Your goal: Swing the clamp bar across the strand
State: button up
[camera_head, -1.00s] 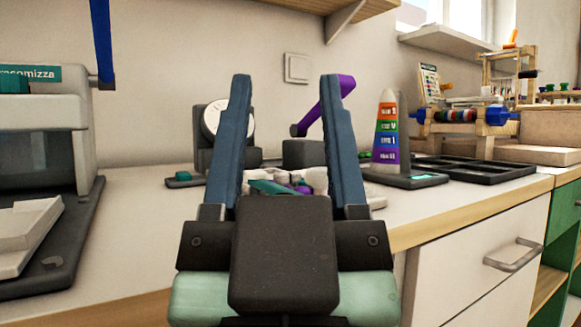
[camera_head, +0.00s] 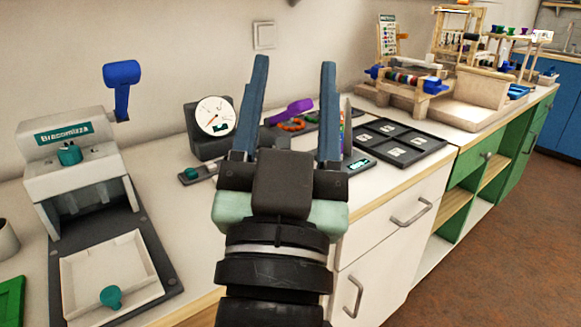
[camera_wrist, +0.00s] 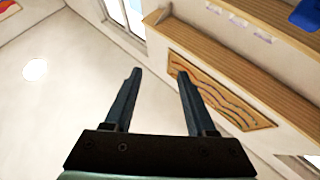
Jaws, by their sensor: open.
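My gripper (camera_head: 294,66) is open and empty, its two blue-grey fingers pointing up and away in the head view. In the wrist view the gripper (camera_wrist: 159,74) is also open, with nothing between its fingers. A purple bar (camera_head: 291,111), which looks like the clamp bar, shows between the fingers, behind them on the counter. It is tilted, its right end higher. A strand of orange and red beads (camera_head: 291,126) lies just below it in the picture. My gripper hides part of this area, and I cannot tell whether the bar touches the strand.
A dial gauge (camera_head: 214,116) stands left of the fingers. A press with a blue lever (camera_head: 122,86) is at the left. A dark compartment tray (camera_head: 421,144) and wooden bead frames (camera_head: 413,98) are at the right. The counter (camera_head: 172,160) has bare room between press and gauge.

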jog(key=s+a+f+g+p, duration=0.1)
jog(key=s+f+g+p, duration=0.3)
jog(key=f, duration=0.7)
jog(key=a+f+g+p, duration=0.1)
jog(key=f+g+p, duration=0.2)
jog(key=f+p, duration=0.6)
jog(key=shift+n, duration=0.4)
jog(key=w, duration=0.4)
jog(key=w+d+f+p, duration=0.1)
jog(key=w, duration=0.3)
jog(key=w+f, duration=0.1)
jog(key=w, duration=0.3)
jog(key=shift+w+d+f, duration=0.15)
jog(key=shift+d+f, duration=0.05)
jog(key=shift+d, duration=0.2)
jog(key=shift+c, duration=0.3)
grip_shut()
